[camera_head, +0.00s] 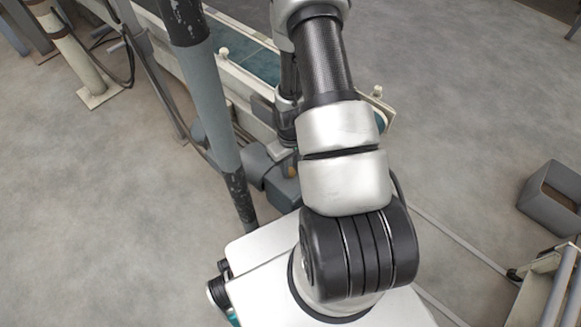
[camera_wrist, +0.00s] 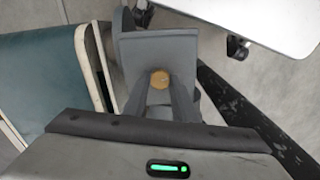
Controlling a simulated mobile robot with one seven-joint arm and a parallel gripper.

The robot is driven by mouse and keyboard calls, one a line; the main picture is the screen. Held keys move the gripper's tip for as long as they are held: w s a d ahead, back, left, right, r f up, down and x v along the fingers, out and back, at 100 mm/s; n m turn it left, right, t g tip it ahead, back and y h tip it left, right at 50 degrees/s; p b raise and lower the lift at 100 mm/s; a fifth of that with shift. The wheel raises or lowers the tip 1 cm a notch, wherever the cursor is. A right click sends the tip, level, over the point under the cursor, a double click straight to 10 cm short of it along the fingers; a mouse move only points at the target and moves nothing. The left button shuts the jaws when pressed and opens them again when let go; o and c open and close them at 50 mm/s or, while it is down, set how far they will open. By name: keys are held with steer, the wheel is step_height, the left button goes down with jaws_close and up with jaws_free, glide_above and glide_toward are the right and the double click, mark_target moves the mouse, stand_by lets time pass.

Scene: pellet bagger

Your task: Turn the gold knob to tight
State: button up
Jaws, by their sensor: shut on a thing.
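The gold knob (camera_wrist: 160,79) shows in the wrist view as a small round gold disc between the two dark fingers of my gripper (camera_wrist: 161,88). The fingers are shut on it, one on each side. A grey housing (camera_wrist: 160,45) lies just beyond the knob. In the head view my arm covers most of this spot. A small bit of gold (camera_head: 291,172) shows there, below the wrist and beside the grey machine parts. No tight or loose marking can be read.
A conveyor with a teal belt (camera_wrist: 40,75) runs along the left of the wrist view. A worn grey post (camera_head: 212,105) stands close left of my arm. A grey bin (camera_head: 553,198) sits on the floor at the right. Open floor lies between.

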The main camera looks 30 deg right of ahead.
mark_target(291, 171)
steer(key=shift+m, duration=1.5)
steer(key=o, duration=1)
steer(key=shift+o, duration=0.2)
step_height(291, 171, up, 17)
steer(key=p, duration=0.4)
steer(key=shift+r, duration=0.2)
